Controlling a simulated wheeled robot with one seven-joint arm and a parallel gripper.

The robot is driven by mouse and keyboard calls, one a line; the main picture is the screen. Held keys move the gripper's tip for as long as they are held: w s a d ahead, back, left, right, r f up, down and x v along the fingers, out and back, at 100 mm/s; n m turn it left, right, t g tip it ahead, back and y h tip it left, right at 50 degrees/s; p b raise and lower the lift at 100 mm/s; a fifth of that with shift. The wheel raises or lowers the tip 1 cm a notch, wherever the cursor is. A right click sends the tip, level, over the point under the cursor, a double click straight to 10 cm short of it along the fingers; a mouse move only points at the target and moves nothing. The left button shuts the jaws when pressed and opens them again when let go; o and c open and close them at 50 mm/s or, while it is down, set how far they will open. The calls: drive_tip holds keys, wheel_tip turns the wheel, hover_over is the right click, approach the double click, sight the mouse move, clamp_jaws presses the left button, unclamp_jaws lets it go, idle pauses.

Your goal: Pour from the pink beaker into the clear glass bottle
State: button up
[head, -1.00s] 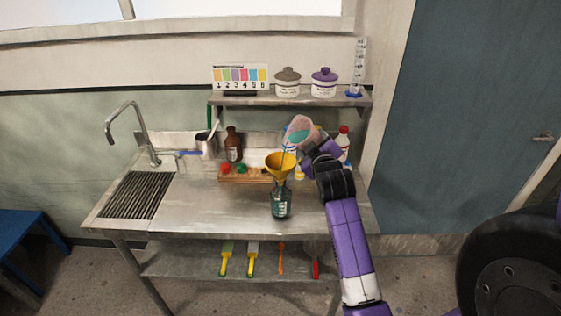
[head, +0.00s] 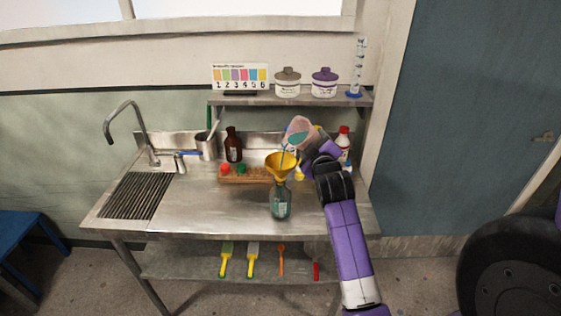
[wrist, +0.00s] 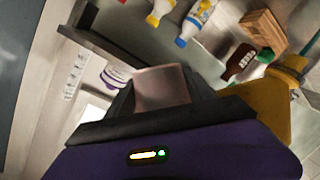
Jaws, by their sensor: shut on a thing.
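The pink beaker (head: 298,126) is held by my gripper (head: 315,144) above the bench, tilted with its mouth down to the left. Teal liquid shows in it, and a thin stream runs from its lip into the yellow funnel (head: 279,163). The funnel sits in the neck of the clear glass bottle (head: 280,202), which stands upright on the bench and looks dark green with liquid. In the wrist view, the beaker (wrist: 162,88) is between the jaws, and the funnel (wrist: 268,104) is at the right. The fingertips are partly hidden in the head view.
Behind the funnel are a wooden rack (head: 255,175), a brown bottle (head: 233,145) and a red-capped white bottle (head: 343,140). Two lidded jars (head: 288,85) and a measuring cylinder (head: 357,70) stand on the shelf above. The sink (head: 137,195) is left; the front bench is mostly clear.

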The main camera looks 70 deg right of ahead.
drive_tip(key=shift+s+n+h+b, duration=0.1)
drive_tip(key=shift+n+h+b, duration=0.2)
drive_tip(key=shift+n+b, duration=0.55)
idle(1.4)
drive_tip(key=shift+r+b, duration=0.35)
drive_tip(key=shift+b, duration=0.2)
idle(1.2)
drive_tip(key=shift+f+m+p, duration=0.1)
drive_tip(key=shift+m+p, duration=0.15)
drive_tip(key=shift+p, duration=0.5)
drive_tip(key=p, duration=0.1)
drive_tip(key=m+p, duration=0.1)
drive_tip(key=p, duration=0.1)
drive_tip(key=shift+r+m+y, duration=0.3)
drive_tip(key=shift+y, duration=0.1)
drive_tip(key=shift+c, duration=0.2)
drive_tip(key=shift+f+m, duration=0.15)
drive_tip(key=shift+m, duration=0.25)
drive_tip(key=shift+f+y, duration=0.2)
drive_tip(key=shift+y, duration=0.1)
wheel_tip(320, 180, down, 8)
drive_tip(key=s+d+m+t+y, duration=0.1)
drive_tip(key=d+m+y, duration=0.1)
drive_tip(key=m, duration=0.3)
drive_tip(key=shift+s+t+y, duration=0.25)
drive_tip(key=shift+t+y, duration=0.05)
drive_tip(key=shift+y, duration=0.4)
